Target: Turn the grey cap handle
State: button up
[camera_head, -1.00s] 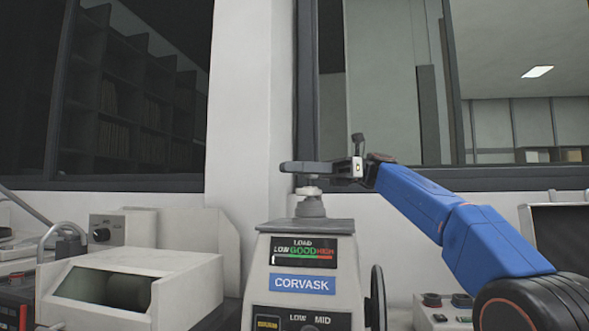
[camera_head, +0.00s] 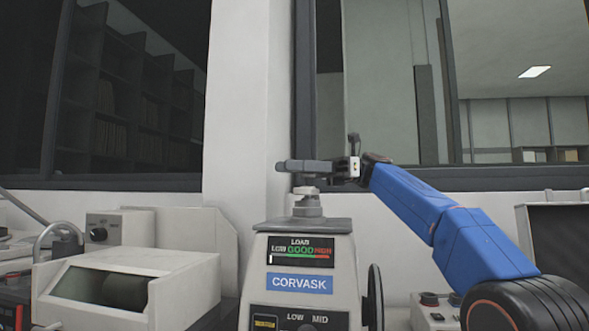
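The mounting press (camera_head: 303,241) stands at the lower middle with a blue CORVASK label and a LOAD gauge (camera_head: 300,252) reading LOW, GOOD, HIGH. On its top plate is a grey stepped cap (camera_head: 308,208) with a paler disc above it. My gripper (camera_head: 298,166) comes in from the right, with its dark grey fingers lying level over the cap. The fingers overlap one another from this side, so their gap is hidden. I cannot tell whether they hold the cap handle, or which part of the dark bar is the handle.
A dark handwheel (camera_head: 375,297) is on the press's right side. A pale machine with a sloped window (camera_head: 115,285) stands at left, and a small control box (camera_head: 437,311) at right. A white pillar and wall (camera_head: 236,120) are behind the press. The space above my gripper is clear.

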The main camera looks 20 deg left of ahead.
jog(key=shift+m+t+y, duration=0.3)
